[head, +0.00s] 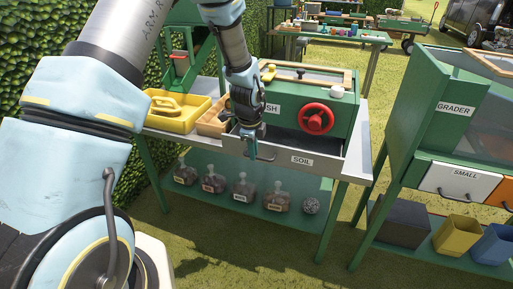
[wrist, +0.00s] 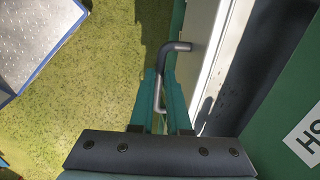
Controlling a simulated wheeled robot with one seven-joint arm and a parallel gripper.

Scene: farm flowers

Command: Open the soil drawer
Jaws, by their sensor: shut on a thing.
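The soil drawer (head: 328,167) is a grey metal drawer with a SOIL label, low on the front of the green machine. It stands partly out, with a dark inside showing behind its front panel. In the wrist view its pale front (wrist: 205,60) runs beside a dark gap. Its bent grey handle (wrist: 174,47) reaches down between my teal fingers. My gripper (head: 257,150) is at the left part of the drawer front, and it also shows in the wrist view (wrist: 160,98). It is shut on the handle. The fingers partly hide the handle's lower end.
The green machine (head: 345,108) carries a red wheel (head: 316,118) above the drawer. A yellow tray (head: 180,108) sits left on the bench. The grader (head: 430,120) stands close on the right. Grass in front of the drawer is clear.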

